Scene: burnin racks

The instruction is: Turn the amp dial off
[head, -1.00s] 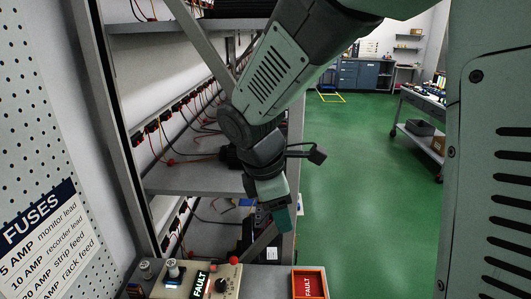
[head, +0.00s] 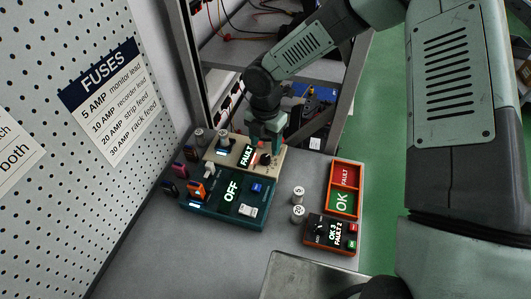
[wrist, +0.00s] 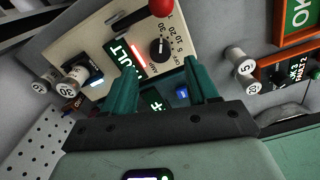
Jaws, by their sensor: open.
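The amp dial (wrist: 159,50) is a small black knob with a light pointer mark on a beige panel (wrist: 110,28). Numbers and the word OFF curve around one side of it; the exact setting is too small to tell. In the head view the beige panel (head: 222,150) lies on the bench with a lit FAULT display. My gripper (wrist: 161,78) is open, its teal fingers reaching toward the dial with nothing between them. The dial shows just beyond and between the fingertips. In the head view my gripper (head: 262,143) is over the panel and partly hides the dial area.
A red-topped lever (wrist: 160,8) stands beside the dial. A teal box (head: 215,209) with an OFF display sits in front of the panel. Loose fuses (head: 298,193), an orange tray (head: 344,190) and a small OK/FAULT unit (head: 331,233) are to the right.

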